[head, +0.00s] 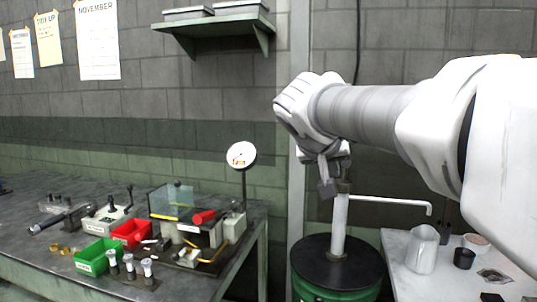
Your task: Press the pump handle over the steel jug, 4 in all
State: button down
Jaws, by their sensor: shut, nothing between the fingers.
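The pump (339,226) stands upright on a green drum with a dark lid (338,262). Its thin pale spout (395,201) runs to the right and ends bent down above the side table. A pale grey jug (423,250) stands below the spout's end. My arm comes in from the right, and my gripper (327,188) points down at the top of the pump, shut and empty. The pump's handle is mostly hidden behind my gripper; I cannot tell whether they touch.
On the right table (405,280) are a dark cup (464,258), a round bowl (476,242) and small items. The left workbench (35,262) holds a green bin (98,257), a red bin (132,233), a round dial (241,154) and machine parts. A shelf (215,25) hangs above.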

aim_at(345, 163)
jog(key=w+d+r+g+p, duration=0.1)
jog(key=w+r+g+p, duration=0.1)
jog(key=w+r+p, duration=0.2)
jog(key=w+d+r+g+y+p, duration=0.1)
jog(key=w+r+p, duration=0.3)
jog(key=r+p, duration=0.6)
jog(key=g+p, duration=0.1)
jog(key=p, duration=0.6)
jog(key=shift+d+r+g+y+p, duration=0.3)
jog(key=shift+r+g, duration=0.1)
jog(key=x, duration=0.4)
jog(key=s+x, duration=0.1)
jog(key=x, duration=0.3)
jog(key=f+x, duration=0.1)
jog(key=x, duration=0.3)
jog(key=shift+s+a, duration=0.2)
jog(key=shift+s, duration=0.2)
jog(key=shift+s+f, duration=0.1)
jog(key=shift+f, duration=0.35)
jog(key=shift+f+b, duration=0.15)
jog(key=shift+b, duration=0.25)
